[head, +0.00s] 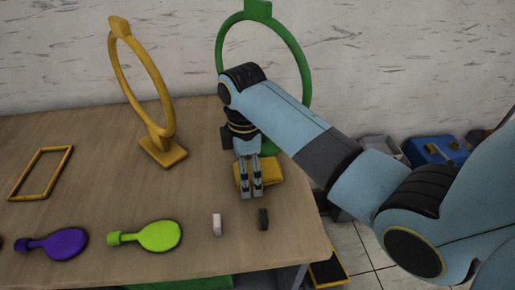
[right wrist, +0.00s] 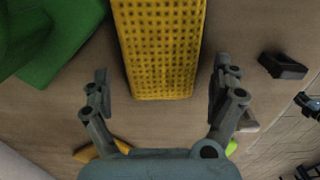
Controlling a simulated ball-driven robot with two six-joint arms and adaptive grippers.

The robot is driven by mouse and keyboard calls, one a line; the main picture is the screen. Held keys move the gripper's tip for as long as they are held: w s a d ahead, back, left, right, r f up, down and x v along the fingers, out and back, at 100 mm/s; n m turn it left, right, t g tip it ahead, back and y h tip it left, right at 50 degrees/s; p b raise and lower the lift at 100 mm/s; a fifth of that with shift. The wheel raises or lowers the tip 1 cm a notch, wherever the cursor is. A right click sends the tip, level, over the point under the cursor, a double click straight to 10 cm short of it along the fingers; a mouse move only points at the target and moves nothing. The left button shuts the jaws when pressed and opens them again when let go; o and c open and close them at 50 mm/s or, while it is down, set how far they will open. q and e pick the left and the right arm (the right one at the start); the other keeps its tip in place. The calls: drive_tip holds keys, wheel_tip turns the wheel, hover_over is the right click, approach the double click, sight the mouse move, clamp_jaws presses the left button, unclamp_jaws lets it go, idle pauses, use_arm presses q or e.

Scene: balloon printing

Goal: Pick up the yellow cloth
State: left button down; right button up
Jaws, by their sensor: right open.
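The yellow cloth (head: 270,172) is a folded, block-like piece at the right part of the table, partly hidden behind my right gripper in the head view. In the right wrist view the cloth (right wrist: 160,45) has a dotted texture and its near end reaches between the fingers. My right gripper (head: 250,194) points down at the cloth. In the right wrist view the gripper (right wrist: 160,76) is open, with one finger on each side of the cloth and gaps between. I cannot tell its exact height above the cloth. My left gripper is not in view.
A green ring stand (head: 306,72) is behind the cloth, its green base (right wrist: 62,45) close beside it. A yellow ring stand (head: 163,152) is to the left. A dark block (head: 263,219), white block (head: 217,225) and green balloon-shaped piece (head: 158,236) lie in front.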

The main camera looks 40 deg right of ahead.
drive_tip(key=c, duration=1.1)
drive_tip(key=shift+c, duration=0.2)
